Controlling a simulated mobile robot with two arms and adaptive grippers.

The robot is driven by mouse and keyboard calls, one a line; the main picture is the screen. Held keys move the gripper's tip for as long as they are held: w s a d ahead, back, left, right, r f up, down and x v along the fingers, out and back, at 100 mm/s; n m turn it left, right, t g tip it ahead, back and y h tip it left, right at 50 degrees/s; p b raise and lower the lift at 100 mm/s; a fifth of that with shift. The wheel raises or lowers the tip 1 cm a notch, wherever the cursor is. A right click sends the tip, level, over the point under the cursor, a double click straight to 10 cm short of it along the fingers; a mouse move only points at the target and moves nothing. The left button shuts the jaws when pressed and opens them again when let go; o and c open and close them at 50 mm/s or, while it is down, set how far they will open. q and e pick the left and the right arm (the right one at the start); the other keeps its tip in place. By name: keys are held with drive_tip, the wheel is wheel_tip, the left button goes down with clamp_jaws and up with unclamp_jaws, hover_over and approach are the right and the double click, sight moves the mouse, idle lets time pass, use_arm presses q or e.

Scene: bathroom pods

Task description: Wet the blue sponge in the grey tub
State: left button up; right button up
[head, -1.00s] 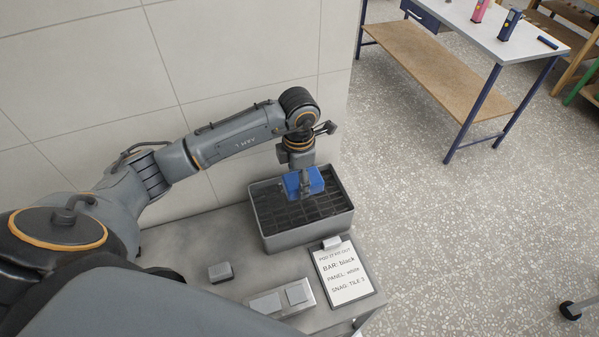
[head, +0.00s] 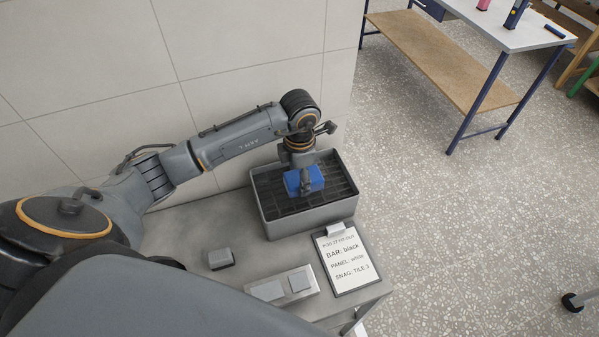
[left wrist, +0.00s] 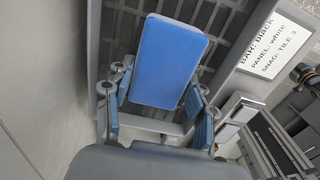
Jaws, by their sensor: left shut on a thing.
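The blue sponge (head: 304,180) is a rectangular block held in my left gripper (head: 306,184). In the left wrist view the sponge (left wrist: 170,62) sticks out between the two fingers of my left gripper (left wrist: 160,108), which is shut on it. The grey tub (head: 312,223) stands on the bench against the tiled wall, with a dark slatted grid inside. The sponge is over the middle of the tub, low towards the grid; I cannot tell whether it touches. My right gripper is in neither view.
A clipboard (head: 349,262) with a written sheet lies in front of the tub. A small grey block (head: 221,259) and a metal plate with two pads (head: 283,287) lie on the grey bench (head: 190,225). A white-topped table (head: 480,28) stands across the floor.

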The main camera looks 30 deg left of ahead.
use_arm(q)
drive_tip(key=shift+s+f+b, duration=0.1)
drive_tip(key=shift+f+b, duration=0.55)
drive_tip(key=shift+b, duration=0.05)
idle(2.1)
drive_tip(key=shift+r+p, duration=2.1)
drive_tip(key=shift+r, duration=1.5)
drive_tip(key=shift+d+r+m+b, duration=0.15)
drive_tip(key=shift+d+m+b, duration=0.2)
drive_tip(key=shift+m, duration=0.55)
drive_tip(key=s+d+r+m+b, duration=0.1)
drive_tip(key=s+m, duration=0.4)
drive_tip(key=m, duration=0.8)
drive_tip(key=s+d+r+m+b, duration=0.2)
drive_tip(key=s+d+m+b, duration=0.2)
drive_tip(key=m, duration=0.9)
drive_tip(key=shift+s+r+b, duration=0.25)
drive_tip(key=shift+s+b, duration=0.15)
drive_tip(key=shift+s, duration=0.4)
